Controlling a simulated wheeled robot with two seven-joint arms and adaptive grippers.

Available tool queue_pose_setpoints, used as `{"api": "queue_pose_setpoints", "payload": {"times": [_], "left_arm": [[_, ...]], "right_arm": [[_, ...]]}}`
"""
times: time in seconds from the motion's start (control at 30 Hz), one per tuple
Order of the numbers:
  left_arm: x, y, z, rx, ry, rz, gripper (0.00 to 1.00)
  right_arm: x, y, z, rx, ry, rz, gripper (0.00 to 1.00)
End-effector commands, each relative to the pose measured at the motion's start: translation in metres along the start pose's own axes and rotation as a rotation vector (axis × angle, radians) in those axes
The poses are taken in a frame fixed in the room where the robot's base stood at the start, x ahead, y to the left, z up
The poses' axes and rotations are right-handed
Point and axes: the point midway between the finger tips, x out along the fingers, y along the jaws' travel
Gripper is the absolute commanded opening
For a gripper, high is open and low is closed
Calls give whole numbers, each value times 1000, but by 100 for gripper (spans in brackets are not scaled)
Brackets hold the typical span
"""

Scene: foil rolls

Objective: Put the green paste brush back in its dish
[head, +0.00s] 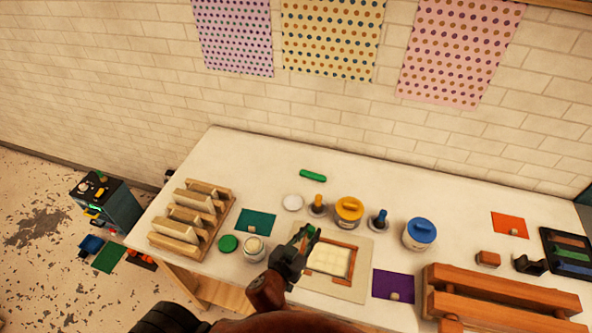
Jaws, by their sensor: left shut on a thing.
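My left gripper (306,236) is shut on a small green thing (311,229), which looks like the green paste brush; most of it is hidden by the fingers. It is above the table beside the wooden-framed screen (330,261). A pale round dish (293,202) lies behind and a little left of the gripper, with nothing visible standing in it. An orange brush (317,204) and a blue brush (378,219) stand upright in small dark dishes. My right gripper is not in view.
An open pale jar (254,249) and a green lid (229,243) are left of the gripper. A yellow-lidded tub (348,212) and a blue-lidded tub (420,234) stand to the right. A green bar (313,176) lies behind. A wooden rack (190,222) is at the left.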

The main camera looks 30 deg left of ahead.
Motion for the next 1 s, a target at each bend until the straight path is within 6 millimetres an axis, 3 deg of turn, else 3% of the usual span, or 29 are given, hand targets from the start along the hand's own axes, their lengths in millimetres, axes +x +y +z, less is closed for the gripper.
{"api": "queue_pose_setpoints", "payload": {"times": [0.03,0.2,0.37,0.5,0.73,1.0], "left_arm": [[11,-8,-19,2,2,-7,0],[62,-46,-41,-6,0,-29,0],[102,-90,-56,-19,-1,-61,0],[124,-124,-63,-30,-1,-89,0],[139,-152,-64,-37,-1,-115,0],[143,-154,-52,-37,-1,-116,0]], "right_arm": [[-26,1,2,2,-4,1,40],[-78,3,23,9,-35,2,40],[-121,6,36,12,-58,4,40],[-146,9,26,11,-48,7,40],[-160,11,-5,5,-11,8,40],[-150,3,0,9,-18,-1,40]]}}
